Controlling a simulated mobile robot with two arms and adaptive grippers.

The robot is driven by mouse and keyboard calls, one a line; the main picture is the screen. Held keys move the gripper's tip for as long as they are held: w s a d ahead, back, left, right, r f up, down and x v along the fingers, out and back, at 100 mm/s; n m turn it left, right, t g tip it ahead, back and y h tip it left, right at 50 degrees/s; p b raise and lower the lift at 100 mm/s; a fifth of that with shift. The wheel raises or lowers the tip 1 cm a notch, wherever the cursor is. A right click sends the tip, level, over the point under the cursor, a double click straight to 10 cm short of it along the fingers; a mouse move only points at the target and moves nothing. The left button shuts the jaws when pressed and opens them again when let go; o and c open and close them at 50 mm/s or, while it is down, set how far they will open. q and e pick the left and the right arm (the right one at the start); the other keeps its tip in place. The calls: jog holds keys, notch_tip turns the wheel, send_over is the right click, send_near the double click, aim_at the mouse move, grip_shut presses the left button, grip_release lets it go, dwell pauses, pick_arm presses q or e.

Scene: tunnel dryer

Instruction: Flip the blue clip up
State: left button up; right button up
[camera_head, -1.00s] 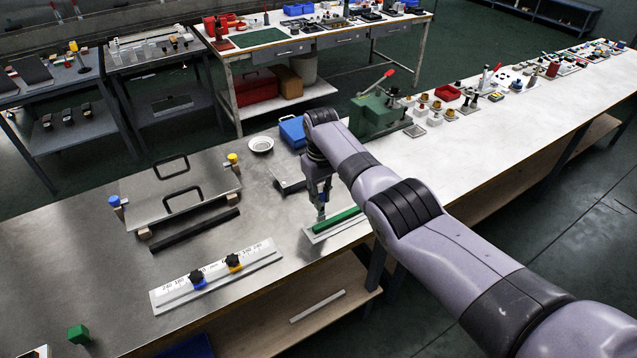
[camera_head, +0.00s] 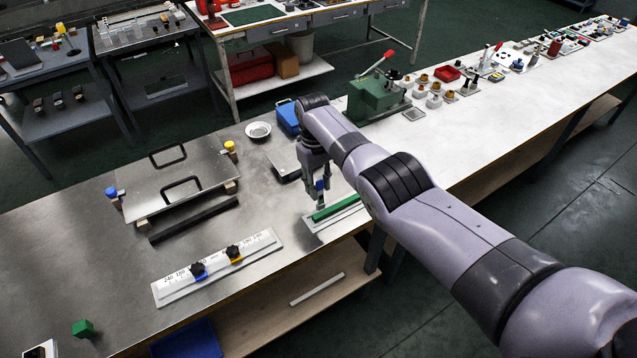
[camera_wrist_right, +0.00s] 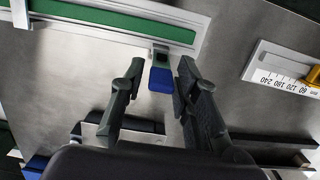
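The blue clip (camera_wrist_right: 160,79) shows in the wrist view as a blue tab on a grey metal piece at the edge of a pale fixture with a green strip (camera_wrist_right: 120,22). In the head view the clip (camera_head: 320,185) appears between my right fingers, and the green strip (camera_head: 336,208) lies just below them. My right gripper (camera_wrist_right: 160,66) is open, with one finger on each side of the clip. Gaps show between the clip and both fingers in the wrist view. My left gripper is not in view.
A ruler plate (camera_head: 190,283) with blue and yellow sliders lies to the left on the metal table. A flat plate with two handles (camera_head: 150,188) and a dark bar (camera_head: 195,221) lie behind it. A green cube (camera_head: 83,328) sits front left. The table's front edge is close.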

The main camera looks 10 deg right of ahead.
jog(key=shift+o, duration=0.6)
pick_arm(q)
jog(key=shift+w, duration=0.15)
pick_arm(e)
jog(key=shift+r, duration=0.1)
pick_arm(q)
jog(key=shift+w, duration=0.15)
pick_arm(e)
jog(key=shift+r, duration=0.1)
notch_tip(320, 180, up, 12)
jog(key=w, duration=0.1)
jog(key=shift+a, duration=0.2)
jog(key=shift+w, duration=0.1)
